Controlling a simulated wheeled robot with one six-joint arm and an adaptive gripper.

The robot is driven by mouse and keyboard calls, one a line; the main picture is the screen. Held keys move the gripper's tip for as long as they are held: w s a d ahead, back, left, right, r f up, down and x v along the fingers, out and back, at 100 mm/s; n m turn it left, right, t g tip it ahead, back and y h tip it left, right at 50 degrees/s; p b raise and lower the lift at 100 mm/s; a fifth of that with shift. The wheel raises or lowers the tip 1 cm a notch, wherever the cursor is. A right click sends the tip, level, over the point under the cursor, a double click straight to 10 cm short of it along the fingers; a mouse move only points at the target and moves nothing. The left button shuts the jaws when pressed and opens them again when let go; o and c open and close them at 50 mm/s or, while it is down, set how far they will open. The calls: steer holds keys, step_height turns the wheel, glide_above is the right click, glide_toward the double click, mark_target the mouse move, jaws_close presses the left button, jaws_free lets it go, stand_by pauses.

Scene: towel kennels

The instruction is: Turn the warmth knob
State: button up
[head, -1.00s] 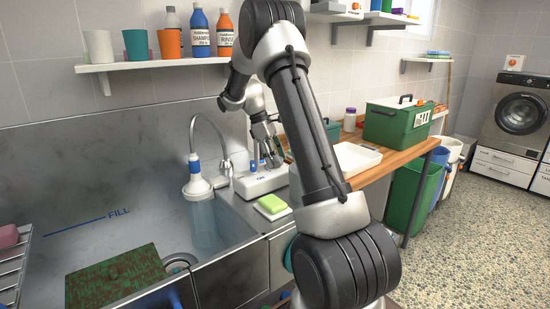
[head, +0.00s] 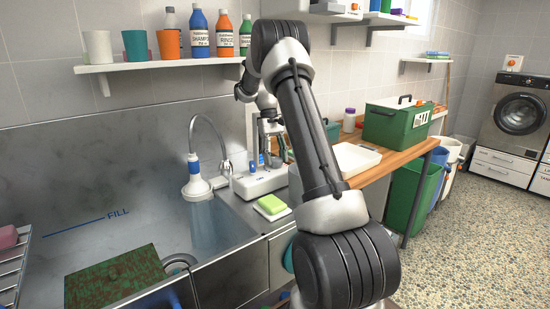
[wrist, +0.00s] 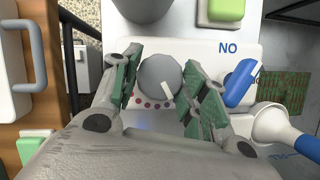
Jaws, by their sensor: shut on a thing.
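The warmth knob (wrist: 158,72) is a round grey knob with a white pointer mark, on a white control box (head: 245,190) beside the sink. In the head view my gripper (head: 273,156) stands over the box and mostly hides the knob. A blue lever (wrist: 241,83) sits on the box beside the right finger, near the lettering.
A green sponge (head: 271,204) lies in front of the box. A white tray (head: 355,158) and a green toolbox (head: 395,122) stand on the wooden counter to the right. Bottles line the shelf above.

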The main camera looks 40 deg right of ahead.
steer(key=shift+m, duration=0.6)
steer(key=shift+y, duration=0.3)
steer(key=o, duration=1)
steer(key=v, duration=0.7)
steer(key=shift+r, duration=0.25)
steer(key=shift+w, duration=0.1)
